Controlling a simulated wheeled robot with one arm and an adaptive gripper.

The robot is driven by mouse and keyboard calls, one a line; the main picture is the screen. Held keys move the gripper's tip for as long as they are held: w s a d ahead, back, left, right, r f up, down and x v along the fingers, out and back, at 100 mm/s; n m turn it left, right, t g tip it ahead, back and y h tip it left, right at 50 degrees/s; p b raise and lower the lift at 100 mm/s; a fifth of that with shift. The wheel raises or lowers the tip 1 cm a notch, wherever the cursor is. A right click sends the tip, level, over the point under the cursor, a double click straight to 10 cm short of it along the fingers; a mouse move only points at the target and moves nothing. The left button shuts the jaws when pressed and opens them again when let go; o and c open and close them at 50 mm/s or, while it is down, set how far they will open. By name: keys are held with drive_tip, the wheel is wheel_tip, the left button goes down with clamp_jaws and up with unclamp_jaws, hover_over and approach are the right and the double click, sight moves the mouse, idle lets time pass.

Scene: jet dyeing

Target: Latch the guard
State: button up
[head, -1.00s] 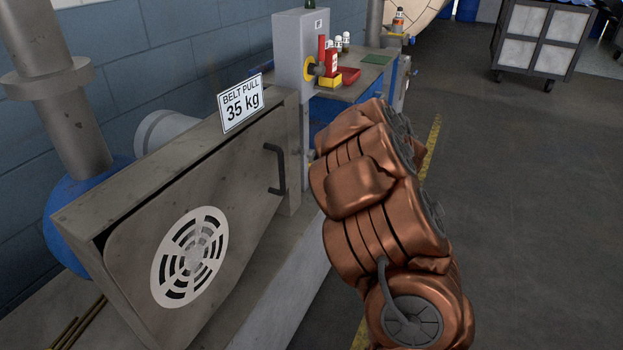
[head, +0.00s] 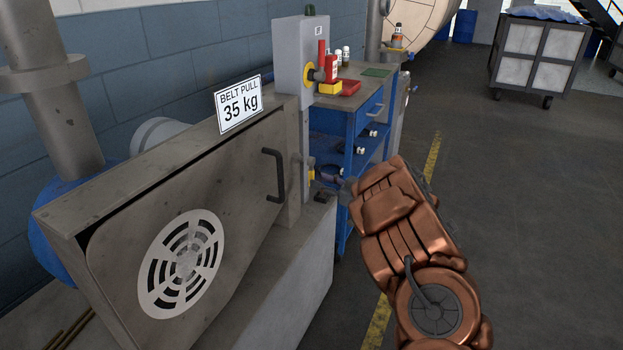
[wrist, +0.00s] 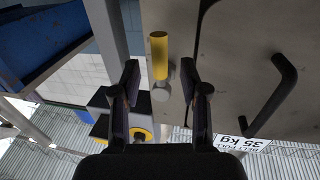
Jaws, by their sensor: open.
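The guard (head: 240,215) is a worn grey panel with a round white vent and a dark handle (head: 277,175) near its right edge. A dark gap shows along its top edge. The latch is a small yellow-tipped part (head: 311,168) on the post right of the handle. In the wrist view the latch's yellow grip (wrist: 159,55) and grey round end lie between my fingers. My gripper (head: 325,180) is open beside the latch, with the arm reaching in from the right. I cannot tell whether a finger touches it. The handle (wrist: 272,95) is right of the fingers.
A grey switch box (head: 301,60) with a yellow and red switch stands above the post. Behind it is a blue cart (head: 370,120) with bottles and a red tray. A "BELT PULL 35 kg" sign (head: 238,105) sits atop the housing. Open floor (head: 530,200) lies to the right.

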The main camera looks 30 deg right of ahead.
sight(312, 177)
drive_tip(key=shift+x, duration=2.15)
clamp_jaws()
